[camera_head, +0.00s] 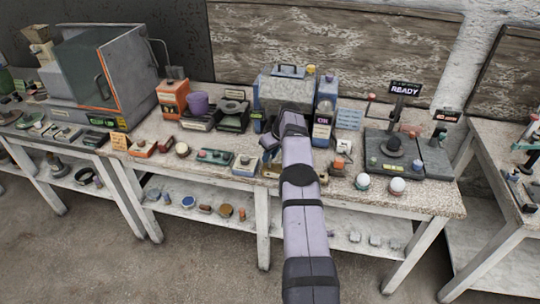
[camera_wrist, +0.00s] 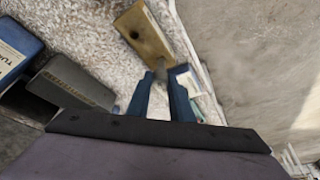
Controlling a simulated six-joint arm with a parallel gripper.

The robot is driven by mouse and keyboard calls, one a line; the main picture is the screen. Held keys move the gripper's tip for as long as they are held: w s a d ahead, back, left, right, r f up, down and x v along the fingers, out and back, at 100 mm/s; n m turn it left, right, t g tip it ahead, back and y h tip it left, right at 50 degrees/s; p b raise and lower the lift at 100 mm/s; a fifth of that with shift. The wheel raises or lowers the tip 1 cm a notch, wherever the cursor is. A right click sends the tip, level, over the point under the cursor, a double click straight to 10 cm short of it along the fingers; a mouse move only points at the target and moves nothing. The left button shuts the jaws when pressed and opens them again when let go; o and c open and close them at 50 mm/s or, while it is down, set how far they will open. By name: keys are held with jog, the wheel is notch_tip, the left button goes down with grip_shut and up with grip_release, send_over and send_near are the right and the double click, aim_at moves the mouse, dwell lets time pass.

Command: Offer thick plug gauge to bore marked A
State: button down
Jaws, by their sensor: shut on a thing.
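My gripper (camera_wrist: 163,78) shows two blue fingers in the wrist view, shut on a small dark grey piece (camera_wrist: 160,68), which I take to be the thick plug gauge. Its thickness and lower end are not clear. A tan block (camera_wrist: 146,32) lies just beyond the fingertips, with one dark round hole near its left side. The grey piece is at the block's near end; I cannot tell whether it touches the block or is in a bore. No letter A is readable. In the head view my arm hides most of this spot, and a bit of the tan block (camera_head: 270,171) shows beside it.
A grey box (camera_wrist: 75,80) and a blue box (camera_wrist: 15,50) stand left of my gripper in the wrist view. White spheres (camera_head: 397,186) sit at the bench's front right. A dark machine with a READY sign (camera_head: 405,88) stands right. The bench's front edge is close.

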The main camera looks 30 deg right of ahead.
jog(key=shift+r, duration=0.2)
jog(key=shift+r+p, duration=0.6)
jog(key=shift+r, duration=0.1)
